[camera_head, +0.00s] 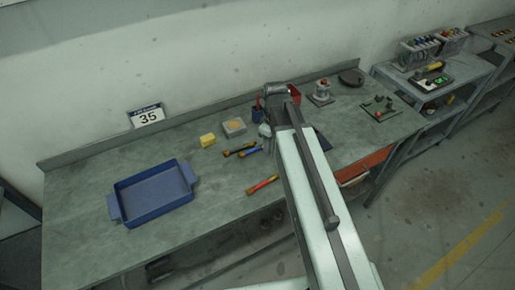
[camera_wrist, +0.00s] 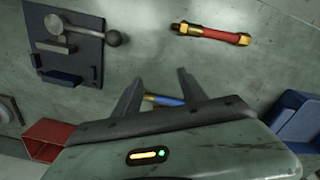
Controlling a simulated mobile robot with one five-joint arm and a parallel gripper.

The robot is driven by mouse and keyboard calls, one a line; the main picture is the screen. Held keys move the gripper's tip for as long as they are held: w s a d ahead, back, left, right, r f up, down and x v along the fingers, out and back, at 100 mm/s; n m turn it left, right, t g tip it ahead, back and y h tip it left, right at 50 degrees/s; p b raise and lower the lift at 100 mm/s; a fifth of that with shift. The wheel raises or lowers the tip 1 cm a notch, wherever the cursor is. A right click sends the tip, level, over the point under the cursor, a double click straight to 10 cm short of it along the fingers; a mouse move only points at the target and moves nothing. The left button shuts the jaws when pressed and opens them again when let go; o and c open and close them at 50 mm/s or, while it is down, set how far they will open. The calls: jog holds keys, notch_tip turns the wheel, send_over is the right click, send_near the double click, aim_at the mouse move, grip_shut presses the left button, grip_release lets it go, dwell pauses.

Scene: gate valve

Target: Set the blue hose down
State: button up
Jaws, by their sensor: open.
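The blue hose (camera_wrist: 165,100), with brass ends, shows between my gripper's fingers in the wrist view, partly hidden by the gripper body. In the head view the blue hose (camera_head: 251,151) appears to lie on the bench, left of my arm. My gripper (camera_wrist: 159,75) is open, its two fingers apart on either side of the hose. Whether a finger touches the hose cannot be told. The gripper's fingertips are hard to make out in the head view.
A red hose (camera_wrist: 212,34) lies apart from the gripper. A dark plate with a lever (camera_wrist: 70,45), a red bin (camera_wrist: 44,138) and a blue container (camera_wrist: 297,118) are nearby. A blue tray (camera_head: 153,207) and a yellow block (camera_head: 208,140) stand left on the bench (camera_head: 85,185).

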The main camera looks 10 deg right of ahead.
aim_at(256, 149)
jog(key=w+n, duration=0.2)
jog(key=n, duration=0.1)
jog(key=w+n, duration=0.3)
jog(key=n, duration=0.1)
jog(key=w+n, duration=0.3)
jog(key=n, duration=0.1)
jog(key=shift+d+r, duration=0.2)
jog(key=shift+r, duration=0.05)
jog(key=shift+w+n, duration=0.25)
jog(key=shift+n, duration=0.55)
notch_tip(256, 149, down, 8)
jog(key=b, duration=0.7)
jog(key=shift+d+f+b, duration=0.1)
jog(key=shift+b, duration=0.3)
jog(key=shift+r, duration=0.2)
grip_shut()
